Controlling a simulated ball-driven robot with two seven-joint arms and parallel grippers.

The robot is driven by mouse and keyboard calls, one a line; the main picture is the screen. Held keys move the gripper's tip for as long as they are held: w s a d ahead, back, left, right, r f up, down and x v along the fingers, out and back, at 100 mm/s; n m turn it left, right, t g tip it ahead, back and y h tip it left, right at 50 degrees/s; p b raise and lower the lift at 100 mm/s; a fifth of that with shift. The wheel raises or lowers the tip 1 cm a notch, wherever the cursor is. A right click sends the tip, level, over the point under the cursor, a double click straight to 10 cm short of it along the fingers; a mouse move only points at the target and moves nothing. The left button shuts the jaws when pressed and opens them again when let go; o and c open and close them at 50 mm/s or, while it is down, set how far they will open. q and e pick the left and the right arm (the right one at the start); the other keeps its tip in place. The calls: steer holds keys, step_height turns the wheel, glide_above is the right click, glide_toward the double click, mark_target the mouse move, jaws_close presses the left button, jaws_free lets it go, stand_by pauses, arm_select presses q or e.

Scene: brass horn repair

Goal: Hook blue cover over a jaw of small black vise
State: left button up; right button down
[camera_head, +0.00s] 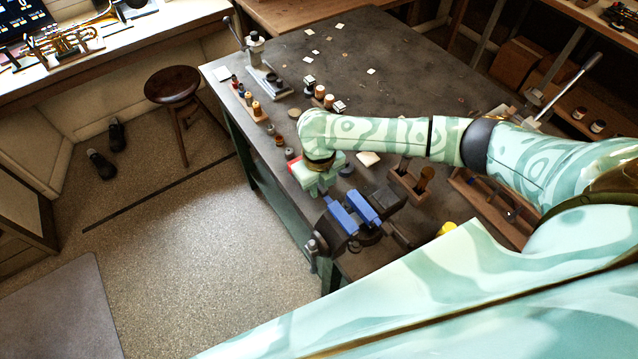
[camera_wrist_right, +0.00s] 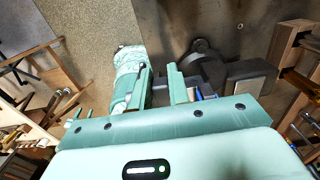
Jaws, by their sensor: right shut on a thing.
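The small black vise (camera_head: 341,239) is at the near left corner of the workbench. Two long blue pieces lie side by side over its jaws: a left blue cover (camera_head: 343,217) and a right blue piece (camera_head: 364,208). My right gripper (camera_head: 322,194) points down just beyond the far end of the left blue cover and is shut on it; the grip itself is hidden. In the right wrist view, my two right fingers (camera_wrist_right: 161,88) stand upright in the picture, with a bit of blue (camera_wrist_right: 198,93) beside the right finger. My left gripper is in neither view.
The dark workbench (camera_head: 400,65) is mostly clear toward the back. Wooden tool blocks (camera_head: 410,183) stand right of the vise. Small bottles and jars (camera_head: 257,108) line the left edge. A round stool (camera_head: 172,84) stands on the floor at left.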

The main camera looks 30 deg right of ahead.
steer(key=c, duration=1.3)
jaws_free()
steer(key=shift+o, duration=0.2)
step_height(320, 180, up, 16)
steer(key=p, duration=0.2)
steer(key=shift+r, duration=0.15)
